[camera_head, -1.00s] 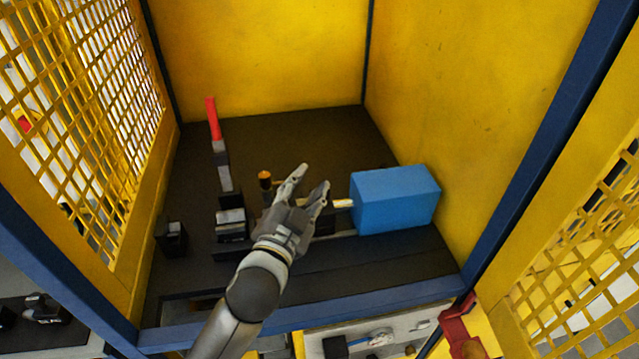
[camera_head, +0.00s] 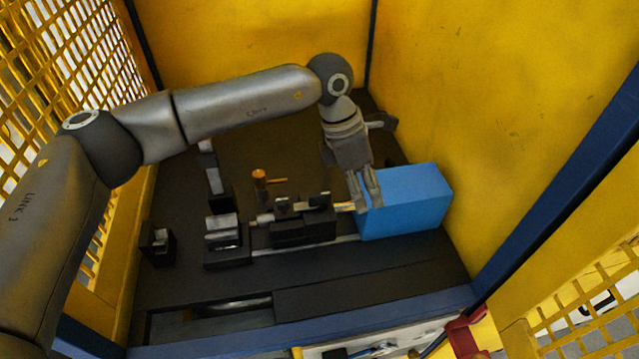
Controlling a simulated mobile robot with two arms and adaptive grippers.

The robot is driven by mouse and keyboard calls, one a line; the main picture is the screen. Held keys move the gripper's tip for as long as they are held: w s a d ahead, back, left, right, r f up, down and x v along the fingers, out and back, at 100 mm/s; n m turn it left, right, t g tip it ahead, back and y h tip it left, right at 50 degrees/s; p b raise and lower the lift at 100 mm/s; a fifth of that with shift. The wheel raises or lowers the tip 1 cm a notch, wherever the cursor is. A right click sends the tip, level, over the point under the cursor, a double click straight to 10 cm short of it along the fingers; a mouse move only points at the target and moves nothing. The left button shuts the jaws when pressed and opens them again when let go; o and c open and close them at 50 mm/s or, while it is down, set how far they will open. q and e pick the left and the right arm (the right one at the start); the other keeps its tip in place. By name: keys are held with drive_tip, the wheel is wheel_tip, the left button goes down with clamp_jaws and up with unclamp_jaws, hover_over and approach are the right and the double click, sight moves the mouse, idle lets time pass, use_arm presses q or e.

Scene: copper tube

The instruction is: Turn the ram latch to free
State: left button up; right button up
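The blue ram block (camera_head: 410,205) sits at the right of the dark bench, with a short pale rod (camera_head: 345,206) at its left side. My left gripper (camera_head: 368,206) points down at the block's left edge, its two fingers close together over the end of the rod. I cannot tell whether the fingers touch it or grip anything. I cannot make out the ram latch; it may be hidden by the gripper. My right gripper is not in view.
A black clamp (camera_head: 303,228) and a grey-topped block (camera_head: 224,240) stand along a rail. A copper-coloured handle (camera_head: 262,182) rises behind them. A small black block (camera_head: 157,243) is at left. Yellow walls (camera_head: 530,120) enclose the bench; its front is clear.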

sight(320, 194)
use_arm(q)
drive_tip(key=w+a+r+t+y, duration=0.2)
drive_tip(key=w+a+y, duration=0.2)
drive_tip(key=w+a, duration=0.3)
drive_tip(key=f+p, duration=0.1)
drive_tip(key=f, duration=0.2)
drive_tip(key=s+a+f+p, duration=0.1)
drive_tip(key=f+p, duration=0.1)
drive_tip(key=f, duration=0.1)
drive_tip(key=f+p, duration=0.1)
drive_tip(key=f, duration=0.2)
drive_tip(key=shift+s+a+p, duration=0.15)
drive_tip(key=shift+p, duration=0.15)
drive_tip(key=shift+f, duration=0.55)
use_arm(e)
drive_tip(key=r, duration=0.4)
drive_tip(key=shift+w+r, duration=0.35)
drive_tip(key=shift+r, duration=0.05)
use_arm(q)
clamp_jaws()
